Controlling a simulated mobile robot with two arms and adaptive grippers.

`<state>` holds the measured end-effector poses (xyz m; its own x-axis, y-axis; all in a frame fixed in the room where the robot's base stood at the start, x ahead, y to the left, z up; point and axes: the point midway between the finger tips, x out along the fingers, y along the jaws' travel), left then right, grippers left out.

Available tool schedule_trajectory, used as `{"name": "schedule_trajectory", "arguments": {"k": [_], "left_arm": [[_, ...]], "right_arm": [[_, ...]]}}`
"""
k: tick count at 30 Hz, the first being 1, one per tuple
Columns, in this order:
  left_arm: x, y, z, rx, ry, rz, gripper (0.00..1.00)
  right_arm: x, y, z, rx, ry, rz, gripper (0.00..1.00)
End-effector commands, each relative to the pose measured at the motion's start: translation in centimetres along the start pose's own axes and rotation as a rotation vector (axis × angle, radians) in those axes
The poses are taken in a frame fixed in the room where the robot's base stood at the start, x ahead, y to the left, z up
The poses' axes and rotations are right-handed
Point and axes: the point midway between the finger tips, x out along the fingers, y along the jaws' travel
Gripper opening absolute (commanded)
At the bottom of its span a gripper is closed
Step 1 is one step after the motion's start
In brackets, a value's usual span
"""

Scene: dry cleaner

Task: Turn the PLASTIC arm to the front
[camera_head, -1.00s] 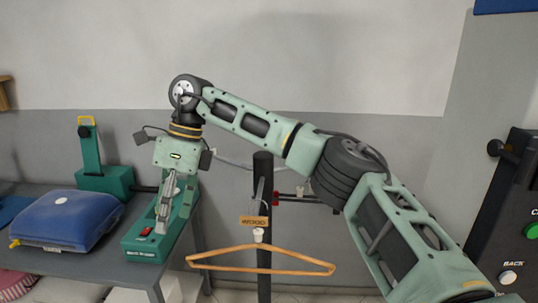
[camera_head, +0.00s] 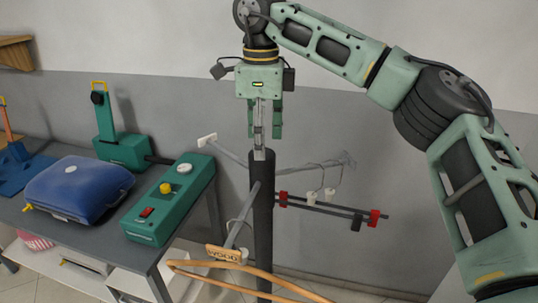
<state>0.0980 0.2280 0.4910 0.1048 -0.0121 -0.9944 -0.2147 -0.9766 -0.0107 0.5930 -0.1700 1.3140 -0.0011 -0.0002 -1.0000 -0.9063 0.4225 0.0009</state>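A dark upright post (camera_head: 262,215) carries several thin arms. The front arm bears a tan WOOD sign (camera_head: 223,253) and a wooden hanger (camera_head: 255,268). Another arm runs back left to a small white end plate (camera_head: 207,139), which shows no readable word. A third arm (camera_head: 325,163) runs back right. Hangers (camera_head: 320,190) and a bar with red clips (camera_head: 330,208) show on the right side. I cannot read a PLASTIC sign anywhere. My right gripper (camera_head: 264,136) points down over the post's top; its finger gap is unclear. My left gripper is not in view.
A grey table (camera_head: 170,240) on the left holds a blue padded case (camera_head: 80,188), a green box (camera_head: 170,200) with a yellow knob and red switch, and a green stand (camera_head: 118,140). A wall stands behind. The floor right of the post looks clear.

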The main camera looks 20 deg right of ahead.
Motion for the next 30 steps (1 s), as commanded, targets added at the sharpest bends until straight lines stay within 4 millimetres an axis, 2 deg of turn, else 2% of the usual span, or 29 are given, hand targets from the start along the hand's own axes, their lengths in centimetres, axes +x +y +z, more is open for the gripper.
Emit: {"name": "schedule_trajectory", "arguments": {"k": [6, 9, 15, 21, 30], "left_arm": [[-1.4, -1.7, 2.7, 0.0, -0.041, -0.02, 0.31], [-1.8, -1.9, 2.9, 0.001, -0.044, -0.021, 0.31], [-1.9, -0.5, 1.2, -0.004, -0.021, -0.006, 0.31], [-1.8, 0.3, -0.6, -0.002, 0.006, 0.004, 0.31], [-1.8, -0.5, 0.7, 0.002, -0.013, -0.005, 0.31]], "right_arm": [[3.5, 0.1, -0.1, 0.0, 0.003, 0.004, 0.59], [4.7, 0.0, -0.1, 0.002, 0.001, 0.003, 0.59], [6.0, 0.1, 0.0, 0.001, -0.001, 0.002, 0.59], [6.0, 0.1, 0.0, 0.001, -0.002, 0.001, 0.59], [6.0, 0.0, 0.0, 0.001, -0.001, 0.001, 0.34]]}}
